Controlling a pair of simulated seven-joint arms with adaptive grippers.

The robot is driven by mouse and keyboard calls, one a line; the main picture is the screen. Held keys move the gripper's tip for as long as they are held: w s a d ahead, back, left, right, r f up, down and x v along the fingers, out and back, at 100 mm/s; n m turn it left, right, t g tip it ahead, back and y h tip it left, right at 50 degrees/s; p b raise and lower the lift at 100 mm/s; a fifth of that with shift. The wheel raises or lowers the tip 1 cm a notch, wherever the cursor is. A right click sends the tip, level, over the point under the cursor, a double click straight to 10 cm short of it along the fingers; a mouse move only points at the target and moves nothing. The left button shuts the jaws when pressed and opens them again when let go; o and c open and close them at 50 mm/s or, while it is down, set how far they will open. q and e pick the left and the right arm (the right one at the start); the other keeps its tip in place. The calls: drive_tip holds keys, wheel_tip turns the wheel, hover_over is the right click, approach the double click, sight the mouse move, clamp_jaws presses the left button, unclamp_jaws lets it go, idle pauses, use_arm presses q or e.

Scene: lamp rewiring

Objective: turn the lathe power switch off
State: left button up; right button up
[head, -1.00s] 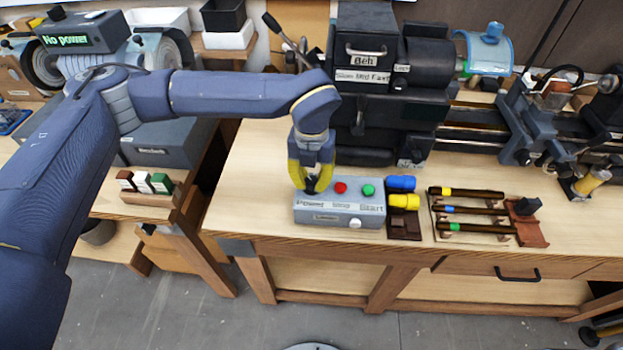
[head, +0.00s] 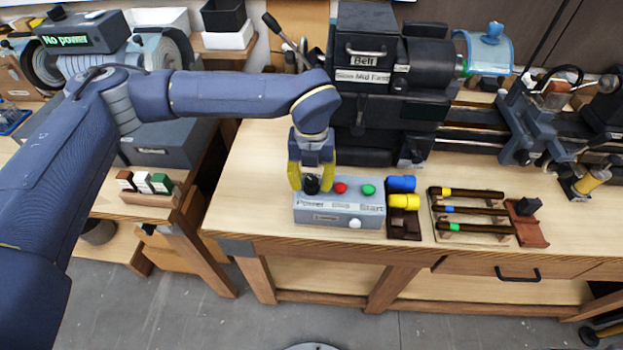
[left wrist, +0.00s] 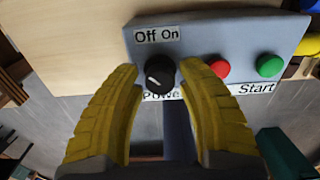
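The power switch is a black round knob (head: 312,184) at the left end of the grey control box (head: 340,217). In the left wrist view the knob (left wrist: 160,72) sits below the "Off On" label, and the white mark on its face lies toward the left, on the Off side. My left gripper (head: 312,184) points down over the knob. Its yellow fingers (left wrist: 160,75) stand apart on either side of it, with small gaps showing. My right gripper is not in view.
A red button (head: 340,188) and a green button (head: 368,190) are right of the knob. Blue (head: 401,183) and yellow (head: 405,201) cylinders lie beside the box. The lathe (head: 380,110) stands behind.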

sight(311, 181)
use_arm(q)
drive_tip(key=shift+o, duration=1.2)
wheel_tip(311, 181, up, 12)
drive_tip(key=shift+a+f, duration=0.1)
